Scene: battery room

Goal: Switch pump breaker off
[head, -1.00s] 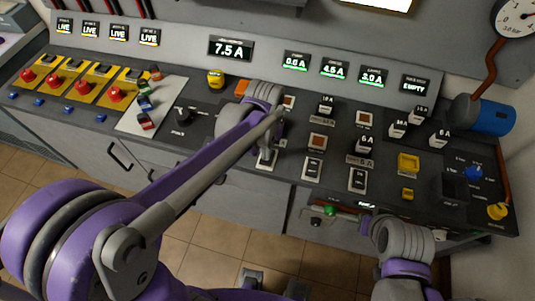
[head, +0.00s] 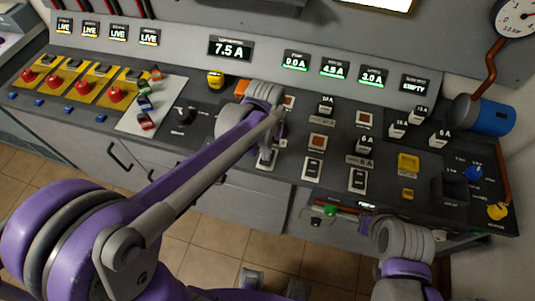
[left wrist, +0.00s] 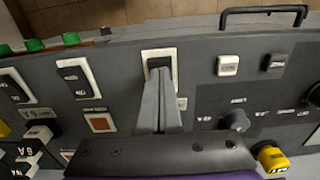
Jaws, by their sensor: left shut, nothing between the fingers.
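Three black rocker switches in white frames stand in a row at the console's front: a left one (head: 267,163), a middle one (head: 313,168) and a right one (head: 358,180). Their labels are too small to read, so I cannot tell which is the pump breaker. My left gripper (left wrist: 160,72) is shut and empty, its fingertips at the left rocker, which also shows in the left wrist view (left wrist: 147,55). The fingers hide part of it; I cannot tell whether they touch. My right wrist is at the lower right in the head view; its fingers cannot be made out.
Displays above show 7.5 A (head: 230,48), 0.0 A (head: 297,61), 4.5 A (head: 334,68) and 3.0 A (head: 373,76). Square orange-lit indicators (head: 317,142) and small labelled blocks (head: 365,145) stand close behind the rockers. A black rotary knob (head: 184,117) is to the left.

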